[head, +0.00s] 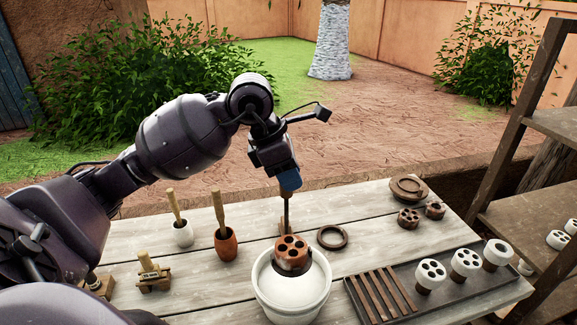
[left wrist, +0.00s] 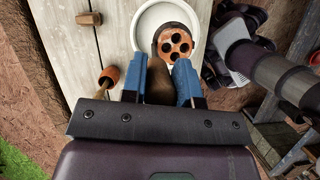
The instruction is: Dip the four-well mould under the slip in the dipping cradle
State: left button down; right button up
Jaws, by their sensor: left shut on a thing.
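A brown four-well mould (head: 291,253), its holed top face showing, is at the mouth of a white round vessel (head: 290,297). The mould's top shows clear of the slip; its lower part is hidden, and I cannot tell whether it touches the slip. A thin dark handle rises from the mould. My left gripper (head: 289,182) is above, shut on this handle. In the left wrist view the blue fingers (left wrist: 165,82) close on a brown handle (left wrist: 160,90), with the mould (left wrist: 173,43) beyond, within the white rim (left wrist: 141,24). My right gripper is not in view.
A dark slatted tray (head: 470,286) at right holds several white-coated moulds (head: 465,263). Bare brown moulds (head: 409,218), a ring (head: 332,237) and a round plate (head: 408,188) lie behind. Left stand a white pot (head: 183,235), a terracotta pot (head: 225,244) and a small wooden stand (head: 152,279).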

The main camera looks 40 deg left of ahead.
pick_arm(q)
jog(key=shift+w+a+f, duration=0.25)
jog(key=shift+f, duration=0.1)
jog(key=shift+w+f+b, duration=0.15)
jog(key=shift+f+b, duration=0.9)
jog(key=shift+f, duration=0.8)
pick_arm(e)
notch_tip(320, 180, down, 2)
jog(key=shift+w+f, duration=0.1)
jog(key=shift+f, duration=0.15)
pick_arm(q)
jog(key=shift+b, duration=0.4)
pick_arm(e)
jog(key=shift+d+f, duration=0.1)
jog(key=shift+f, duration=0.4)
pick_arm(q)
jog(key=shift+f, duration=0.1)
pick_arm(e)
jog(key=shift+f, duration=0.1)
